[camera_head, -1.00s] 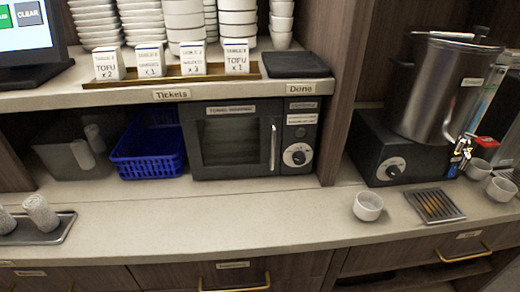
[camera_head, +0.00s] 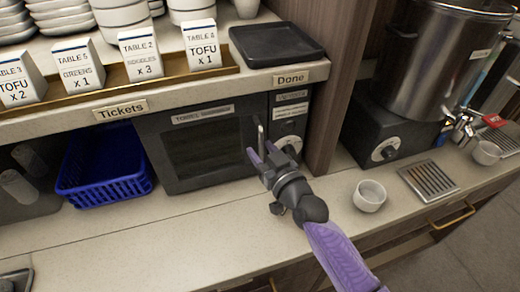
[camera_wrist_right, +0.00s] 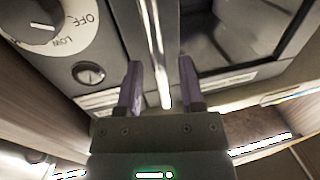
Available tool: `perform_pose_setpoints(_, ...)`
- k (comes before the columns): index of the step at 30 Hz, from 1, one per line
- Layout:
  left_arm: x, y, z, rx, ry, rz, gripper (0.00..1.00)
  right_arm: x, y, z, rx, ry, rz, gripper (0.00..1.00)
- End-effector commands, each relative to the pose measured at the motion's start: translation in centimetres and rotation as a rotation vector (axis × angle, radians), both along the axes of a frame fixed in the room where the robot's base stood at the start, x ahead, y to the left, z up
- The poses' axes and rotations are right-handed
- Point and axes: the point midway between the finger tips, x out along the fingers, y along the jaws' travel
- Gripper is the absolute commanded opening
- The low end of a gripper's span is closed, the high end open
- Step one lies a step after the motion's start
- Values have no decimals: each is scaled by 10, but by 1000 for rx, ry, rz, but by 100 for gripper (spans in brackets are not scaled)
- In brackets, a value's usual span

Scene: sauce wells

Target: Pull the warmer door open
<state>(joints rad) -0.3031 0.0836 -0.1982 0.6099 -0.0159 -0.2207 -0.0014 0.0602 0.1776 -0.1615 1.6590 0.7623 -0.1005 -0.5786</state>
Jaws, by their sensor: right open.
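The warmer (camera_head: 207,150) is a dark box under the shelf, with a dark window in its door, which looks shut. Its upright metal handle (camera_head: 261,134) is at the door's right side. My right gripper (camera_head: 262,153) is open at the handle's lower part. In the right wrist view the handle (camera_wrist_right: 154,45) runs down between the two purple fingers (camera_wrist_right: 160,75), with gaps visible on both sides. The control panel with a dial (camera_wrist_right: 38,28) is on the left there. My left gripper is in neither current view.
A blue basket (camera_head: 105,165) stands left of the warmer. A wooden post (camera_head: 340,90) rises to its right. A white cup (camera_head: 369,195) and a drip grate (camera_head: 431,179) are further right. The counter in front of the warmer is mostly clear.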

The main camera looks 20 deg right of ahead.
Motion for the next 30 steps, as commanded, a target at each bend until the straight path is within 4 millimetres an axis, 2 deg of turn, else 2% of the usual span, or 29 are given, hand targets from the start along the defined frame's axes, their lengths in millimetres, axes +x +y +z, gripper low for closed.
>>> perform_pose_setpoints(3,3,1,-1,2,-6,-1,59,7,2,0,2,0,0,49)
perform_pose_setpoints(10,6,8,-1,13,-13,-5,59,8,2,1,1,0,1,49)
perform_pose_setpoints(11,6,9,-1,14,-13,-5,59,8,2,0,1,0,1,45)
perform_pose_setpoints(17,6,9,-1,14,-12,-4,59,8,2,0,1,0,1,2)
perform_pose_setpoints(18,5,9,-1,13,-12,-5,59,8,2,0,1,0,0,0)
perform_pose_setpoints(30,3,2,-1,3,-7,0,59,8,2,0,0,0,0,0)
